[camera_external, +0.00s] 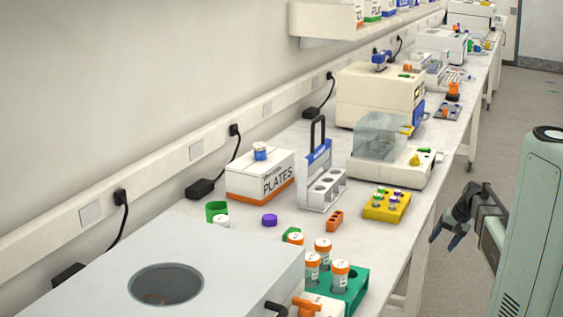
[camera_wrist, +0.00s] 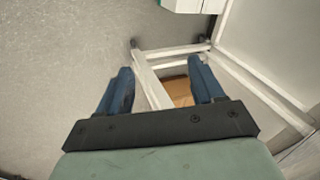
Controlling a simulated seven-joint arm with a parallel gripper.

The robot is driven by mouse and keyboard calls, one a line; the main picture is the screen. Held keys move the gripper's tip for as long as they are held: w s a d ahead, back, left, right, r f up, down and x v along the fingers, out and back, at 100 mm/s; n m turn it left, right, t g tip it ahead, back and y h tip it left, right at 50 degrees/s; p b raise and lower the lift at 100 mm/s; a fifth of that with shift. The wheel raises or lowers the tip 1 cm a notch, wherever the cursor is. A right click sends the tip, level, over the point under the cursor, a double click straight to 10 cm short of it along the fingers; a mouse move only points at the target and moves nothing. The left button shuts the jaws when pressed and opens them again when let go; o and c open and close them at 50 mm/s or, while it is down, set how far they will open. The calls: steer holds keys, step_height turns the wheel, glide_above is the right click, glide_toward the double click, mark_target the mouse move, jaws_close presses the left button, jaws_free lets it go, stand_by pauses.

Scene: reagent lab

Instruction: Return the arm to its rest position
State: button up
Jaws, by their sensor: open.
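My gripper (camera_external: 447,238) shows at the right of the external view, beside the bench and clear of its edge, over the floor. In the wrist view my gripper (camera_wrist: 160,88) has its two blue fingers spread wide apart with nothing held between them. Below the fingers the wrist view shows the floor, a white bench leg frame and a brown object (camera_wrist: 179,92) that I cannot identify.
The bench (camera_external: 388,235) carries a green rack (camera_external: 358,290) with orange-capped tubes, a yellow rack (camera_external: 385,208), a grey holder (camera_external: 322,190), a PLATES box (camera_external: 258,178) and several machines. The floor (camera_external: 520,120) right of the bench is open.

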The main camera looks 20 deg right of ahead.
steer(key=s+a+f+n+g, duration=0.3)
steer(key=s+a+f+g, duration=0.2)
steer(key=s+a+f, duration=1.5)
steer(key=s+a+f+n+g, duration=0.1)
steer(key=s+a+f, duration=0.1)
steer(key=s, duration=0.6)
steer(key=s+a+f+n+g+h, duration=0.1)
steer(key=s+f, duration=0.3)
steer(key=s, duration=0.4)
steer(key=s+a+f+n+g+h, duration=0.1)
steer(key=s+a+f+g, duration=0.2)
steer(key=s, duration=0.5)
steer(key=shift+s+a+f, duration=0.15)
steer(key=shift+s+f, duration=0.1)
steer(key=shift+s, duration=0.05)
